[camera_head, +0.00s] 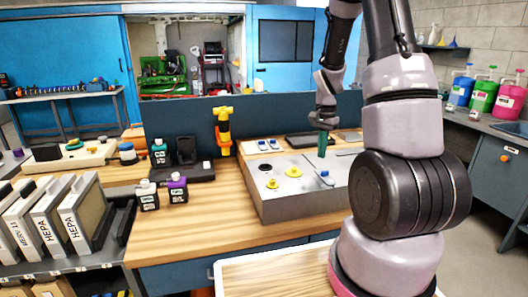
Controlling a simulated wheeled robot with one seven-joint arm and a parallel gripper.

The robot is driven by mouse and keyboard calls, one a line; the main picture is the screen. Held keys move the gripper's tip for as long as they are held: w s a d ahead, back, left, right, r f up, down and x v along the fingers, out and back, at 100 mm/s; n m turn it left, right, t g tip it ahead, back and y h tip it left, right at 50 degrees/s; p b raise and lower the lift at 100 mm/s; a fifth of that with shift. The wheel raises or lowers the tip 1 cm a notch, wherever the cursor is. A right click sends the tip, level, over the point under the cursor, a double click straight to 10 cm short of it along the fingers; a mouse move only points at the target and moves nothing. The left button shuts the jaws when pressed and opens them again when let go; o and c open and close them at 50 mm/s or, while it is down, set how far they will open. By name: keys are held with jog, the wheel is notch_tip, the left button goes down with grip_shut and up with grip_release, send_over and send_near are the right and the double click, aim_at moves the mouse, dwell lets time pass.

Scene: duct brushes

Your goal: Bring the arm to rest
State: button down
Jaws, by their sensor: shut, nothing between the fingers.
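My arm rises at the right of the view and bends down from the top. My gripper (322,150) points downward above a grey metal duct box (290,207), and its narrow dark-green tips are shut with nothing held. The tips look a little clear of the box's top, near a small blue-handled piece (326,177). The box also has a yellow knob (292,171), another yellow knob beside it and a dark round hole. My arm hides the box's right end.
The box stands on a wooden bench (200,235). Two small bottles, one with a purple cap (177,188), stand to its left. A yellow tool (223,130) stands upright behind. HEPA filters (55,220) fill a rack at left. A white-rimmed tray (235,265) lies in front.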

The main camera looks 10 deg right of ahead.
jog(key=s+a+r+n+t, duration=0.2)
jog(key=s+a+r, duration=0.15)
jog(key=r, duration=0.45)
jog(key=s+a+r+n+t+y, duration=0.1)
jog(key=s+a+r, duration=0.25)
jog(key=r, duration=0.45)
jog(key=s+a+r+n+t, duration=0.25)
jog(key=s+r, duration=0.25)
jog(key=r, duration=0.3)
jog(key=s+a+r+n+t+y, duration=0.1)
jog(key=s+a+r+n, duration=0.1)
jog(key=s+a+r, duration=0.2)
jog(key=s, duration=0.3)
jog(key=shift+s+t, duration=0.35)
jog(key=shift+w+d, duration=0.1)
